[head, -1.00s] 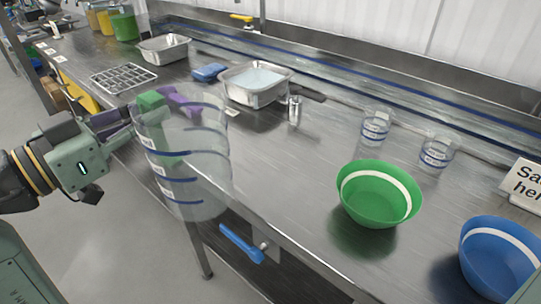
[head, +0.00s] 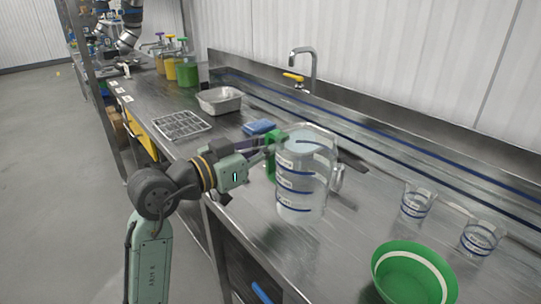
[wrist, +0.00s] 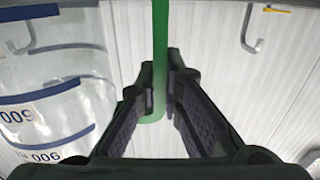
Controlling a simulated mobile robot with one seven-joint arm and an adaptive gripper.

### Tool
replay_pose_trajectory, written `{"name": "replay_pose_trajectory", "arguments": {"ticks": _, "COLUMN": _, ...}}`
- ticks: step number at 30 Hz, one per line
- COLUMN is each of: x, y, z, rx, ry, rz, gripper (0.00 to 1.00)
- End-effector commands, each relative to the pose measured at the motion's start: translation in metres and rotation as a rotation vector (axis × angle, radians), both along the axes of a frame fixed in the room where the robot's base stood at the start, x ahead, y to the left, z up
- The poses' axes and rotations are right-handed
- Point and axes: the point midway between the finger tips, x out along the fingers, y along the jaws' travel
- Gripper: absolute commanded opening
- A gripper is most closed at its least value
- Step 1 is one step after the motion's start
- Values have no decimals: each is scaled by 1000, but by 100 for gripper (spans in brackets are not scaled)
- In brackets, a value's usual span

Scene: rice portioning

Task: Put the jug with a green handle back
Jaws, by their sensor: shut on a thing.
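The jug with a green handle (head: 300,205) is a clear jug with blue bands, upright in the head view, at the front part of the steel counter. My gripper (head: 268,152) is shut on its green handle (head: 272,166), at the jug's left side. In the wrist view the green handle (wrist: 160,50) runs between my gripper's two dark fingers (wrist: 162,100), and the jug's clear wall with blue marks (wrist: 48,100) fills the left. I cannot tell whether the jug's base touches the counter.
A wire rack (head: 181,125), a metal pan (head: 219,100) and a blue sponge (head: 259,127) lie further back. Two clear cups (head: 416,203) and a green bowl (head: 412,275) stand to the right. A tap (head: 309,68) rises behind. Coloured containers (head: 187,73) stand at the far end.

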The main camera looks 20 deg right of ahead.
Motion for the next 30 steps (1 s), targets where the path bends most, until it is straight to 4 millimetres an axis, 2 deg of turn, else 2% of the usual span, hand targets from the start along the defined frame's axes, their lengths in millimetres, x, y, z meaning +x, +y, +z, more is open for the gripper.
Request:
{"name": "replay_pose_trajectory", "arguments": {"ticks": 9, "x": 0, "y": 0, "z": -32, "rx": -3, "ry": 3, "rz": 1, "gripper": 0}}
{"name": "replay_pose_trajectory", "arguments": {"ticks": 22, "x": 0, "y": -1, "z": -40, "rx": -1, "ry": 1, "rz": -1, "gripper": 0}}
{"name": "replay_pose_trajectory", "arguments": {"ticks": 23, "x": 0, "y": -1, "z": -39, "rx": 0, "ry": 1, "rz": -1, "gripper": 9}}
{"name": "replay_pose_trajectory", "arguments": {"ticks": 30, "x": 0, "y": 0, "z": -38, "rx": 0, "ry": 1, "rz": -1, "gripper": 25}}
